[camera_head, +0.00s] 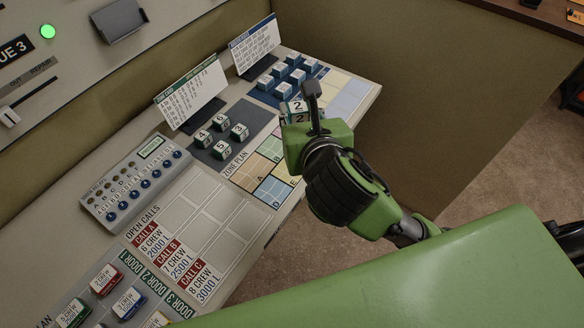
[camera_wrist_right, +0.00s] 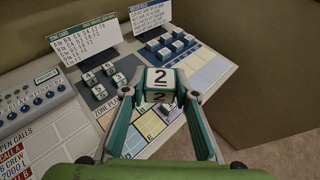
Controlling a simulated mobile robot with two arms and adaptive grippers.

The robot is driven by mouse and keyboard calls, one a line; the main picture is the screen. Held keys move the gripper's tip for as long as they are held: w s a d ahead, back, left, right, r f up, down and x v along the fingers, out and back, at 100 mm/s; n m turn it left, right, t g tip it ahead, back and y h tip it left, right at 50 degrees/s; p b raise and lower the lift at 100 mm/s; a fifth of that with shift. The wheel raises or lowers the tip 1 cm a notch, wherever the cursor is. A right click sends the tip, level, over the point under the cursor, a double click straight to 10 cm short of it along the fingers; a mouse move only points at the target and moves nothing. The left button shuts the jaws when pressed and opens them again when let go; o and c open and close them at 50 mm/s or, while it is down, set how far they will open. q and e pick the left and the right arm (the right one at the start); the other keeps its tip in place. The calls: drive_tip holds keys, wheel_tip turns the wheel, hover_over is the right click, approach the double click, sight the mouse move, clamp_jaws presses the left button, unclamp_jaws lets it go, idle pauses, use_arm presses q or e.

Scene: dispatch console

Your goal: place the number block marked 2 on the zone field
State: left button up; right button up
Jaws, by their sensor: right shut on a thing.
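The number block marked 2 (camera_head: 296,106) is a white cube with a dark 2 on its top and a greenish side. In the right wrist view the block (camera_wrist_right: 161,77) sits between the two fingers of my right gripper (camera_wrist_right: 161,96), which is shut on it. In the head view my right gripper (camera_head: 302,112) holds it near the console's right edge, beyond the zone plan. The zone plan (camera_head: 268,150) is a grid of coloured lettered fields; my gripper and arm hide part of it. My left gripper is not in view.
Several number blocks (camera_head: 222,143) stand on a dark pad left of the zone plan. Blue-sided blocks (camera_head: 282,71) stand on a blue pad behind. Two upright cards (camera_head: 190,95) stand at the back. An open calls board (camera_head: 205,225) lies in front. The console edge drops to carpet.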

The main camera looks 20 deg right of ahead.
drive_tip(key=s+a+f+n+g+y, duration=0.2)
drive_tip(key=s+f+n+g+y, duration=0.1)
drive_tip(key=s+f+n+y, duration=0.7)
drive_tip(key=shift+m, duration=0.6)
drive_tip(key=w+f, duration=0.2)
drive_tip(key=w, duration=0.2)
drive_tip(key=w+f+b, duration=0.1)
drive_tip(key=w+f, duration=0.2)
drive_tip(key=w, duration=0.1)
drive_tip(key=w+d+f, duration=0.1)
drive_tip(key=w+f, duration=0.1)
drive_tip(key=w, duration=0.1)
drive_tip(key=shift+w+d+f+b, duration=0.1)
drive_tip(key=shift+w+f+b, duration=0.25)
drive_tip(key=shift+w+b, duration=0.05)
drive_tip(key=shift+w+f, duration=0.4)
drive_tip(key=shift+f, duration=0.05)
drive_tip(key=shift+w+d+f, duration=0.1)
drive_tip(key=shift+w+f, duration=0.05)
drive_tip(key=shift+f, duration=1.55)
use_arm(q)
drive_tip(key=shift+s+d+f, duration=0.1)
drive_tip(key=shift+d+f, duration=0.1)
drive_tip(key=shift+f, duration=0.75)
